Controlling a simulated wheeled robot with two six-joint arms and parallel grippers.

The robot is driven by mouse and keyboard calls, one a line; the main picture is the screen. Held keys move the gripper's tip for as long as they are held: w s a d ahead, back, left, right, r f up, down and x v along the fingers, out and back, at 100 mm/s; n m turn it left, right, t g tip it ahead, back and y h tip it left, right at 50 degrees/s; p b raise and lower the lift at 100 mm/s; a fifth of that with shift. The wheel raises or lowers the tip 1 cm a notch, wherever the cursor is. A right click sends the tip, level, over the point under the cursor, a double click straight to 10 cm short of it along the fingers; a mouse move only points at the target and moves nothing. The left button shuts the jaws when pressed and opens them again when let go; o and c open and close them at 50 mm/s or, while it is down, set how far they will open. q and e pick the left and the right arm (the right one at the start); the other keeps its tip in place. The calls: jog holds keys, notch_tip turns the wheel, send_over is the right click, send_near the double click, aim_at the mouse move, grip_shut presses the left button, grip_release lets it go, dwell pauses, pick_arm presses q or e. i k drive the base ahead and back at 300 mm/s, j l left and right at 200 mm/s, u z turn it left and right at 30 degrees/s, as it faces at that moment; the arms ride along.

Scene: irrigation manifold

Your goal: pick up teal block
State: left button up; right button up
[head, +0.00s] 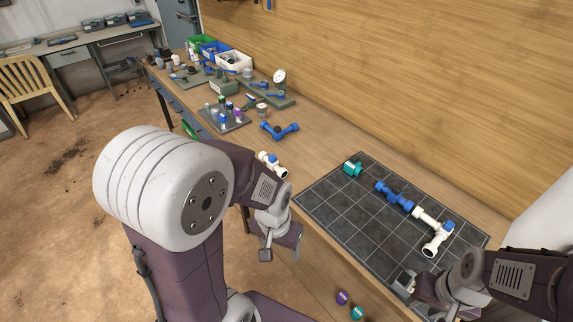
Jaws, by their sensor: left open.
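The teal block (353,169) sits at the far left corner of the dark gridded mat (328,208) on the bench. My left gripper (280,254) is open and empty, pointing down near the bench's front edge, left of the mat and well apart from the teal block. My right gripper (408,284) is at the near right part of the mat, apart from the teal block; its jaws are too small and partly hidden to judge.
A blue fitting (394,196) and a white pipe piece with a blue valve (431,230) lie on the mat. A white valve (272,164) and a blue fitting (279,130) lie farther left. Bins (233,62) stand at the back. A purple cap (342,297) and teal cap (357,313) show below the front edge.

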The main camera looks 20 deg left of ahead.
aim_at(352, 167)
jog(key=j+u, duration=0.2)
jog(key=i+j, duration=0.2)
jog(key=j, duration=0.2)
jog(key=i+j, duration=0.2)
jog(key=j, duration=0.15)
jog(key=i+j, duration=0.2)
jog(key=j, duration=0.2)
jog(key=i+j, duration=0.2)
jog(key=j, duration=0.15)
